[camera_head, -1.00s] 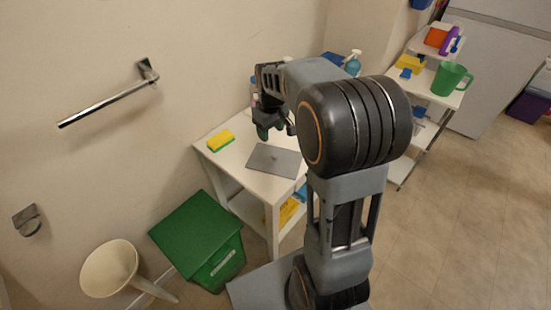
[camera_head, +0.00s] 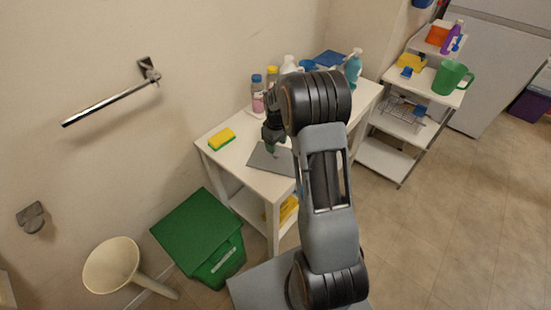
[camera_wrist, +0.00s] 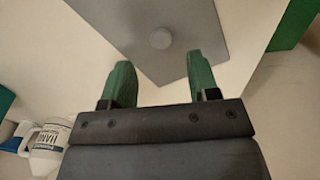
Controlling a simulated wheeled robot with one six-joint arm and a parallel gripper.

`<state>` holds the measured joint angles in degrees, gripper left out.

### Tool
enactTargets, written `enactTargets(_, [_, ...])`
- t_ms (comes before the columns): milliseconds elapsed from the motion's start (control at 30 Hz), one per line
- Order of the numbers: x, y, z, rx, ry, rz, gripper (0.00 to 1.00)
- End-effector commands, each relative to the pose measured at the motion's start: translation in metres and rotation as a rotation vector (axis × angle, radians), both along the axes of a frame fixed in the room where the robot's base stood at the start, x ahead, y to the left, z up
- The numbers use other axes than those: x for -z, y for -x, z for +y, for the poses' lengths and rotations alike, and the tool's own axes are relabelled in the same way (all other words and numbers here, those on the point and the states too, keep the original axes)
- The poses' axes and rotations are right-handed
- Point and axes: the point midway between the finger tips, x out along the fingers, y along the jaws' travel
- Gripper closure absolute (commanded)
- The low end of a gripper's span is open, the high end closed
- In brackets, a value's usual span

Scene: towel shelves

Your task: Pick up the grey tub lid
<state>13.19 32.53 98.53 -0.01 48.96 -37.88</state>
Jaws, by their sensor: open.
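The grey tub lid (camera_head: 264,158) lies flat on the white table, near its front edge. In the wrist view the lid (camera_wrist: 185,28) is a grey plate with a round knob (camera_wrist: 160,39) on it. My gripper (camera_head: 272,150) is over the lid in the head view, and my arm hides part of the lid. In the wrist view my gripper (camera_wrist: 158,80) is open, with its green fingertips apart and nothing between them. The knob shows ahead of the gap between the fingertips. How high the fingertips are above the lid is hard to tell.
A yellow and green sponge (camera_head: 221,139) lies on the white table (camera_head: 232,160) left of the lid. Several bottles, one a blue spray bottle (camera_head: 353,70), stand at the back. A green bin (camera_head: 200,232) is on the floor. A white shelf cart (camera_head: 385,158) stands at right.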

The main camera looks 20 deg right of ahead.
Motion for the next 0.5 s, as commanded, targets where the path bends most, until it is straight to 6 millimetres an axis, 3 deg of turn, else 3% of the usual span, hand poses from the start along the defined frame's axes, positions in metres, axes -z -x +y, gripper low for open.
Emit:
enactTargets(333, [0.041,0.001,0.001,0.000,0.000,0.002,0.45])
enactTargets(500, [0.051,0.000,0.001,0.000,0.000,0.000,0.45])
